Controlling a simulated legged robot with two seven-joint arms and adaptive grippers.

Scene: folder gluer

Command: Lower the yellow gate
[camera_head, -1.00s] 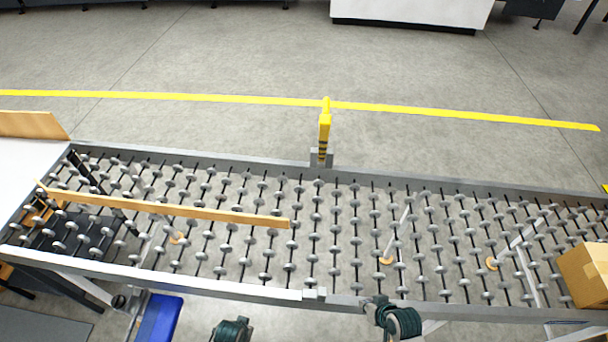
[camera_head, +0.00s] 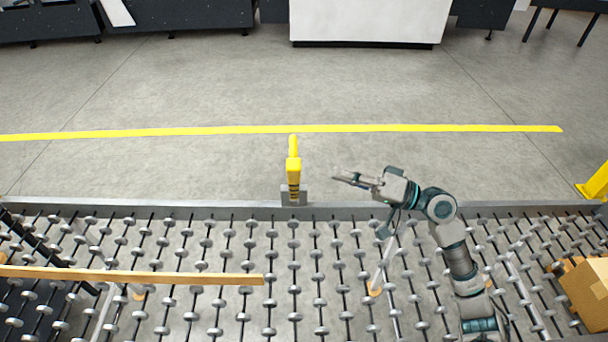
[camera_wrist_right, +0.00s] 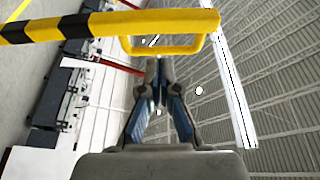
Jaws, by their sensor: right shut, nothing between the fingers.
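The yellow gate (camera_head: 293,171) stands upright at the far rail of the roller conveyor, with black stripes near its base. In the right wrist view the gate shows as a yellow and black bar (camera_wrist_right: 110,26) with a yellow loop handle (camera_wrist_right: 165,47) on it. My right gripper (camera_head: 338,177) is just right of the gate in the head view, pointing left at it, apart from it there. In the wrist view the gripper (camera_wrist_right: 158,62) is shut and empty, its tips close to the loop; whether they touch it I cannot tell. My left gripper is not in view.
The skate-wheel conveyor (camera_head: 200,211) spans the front. A wooden guide bar (camera_head: 140,277) lies over its left part. A cardboard box (camera_head: 588,290) sits at the right end. A yellow post (camera_head: 594,183) stands at the far right. The floor behind the conveyor is clear.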

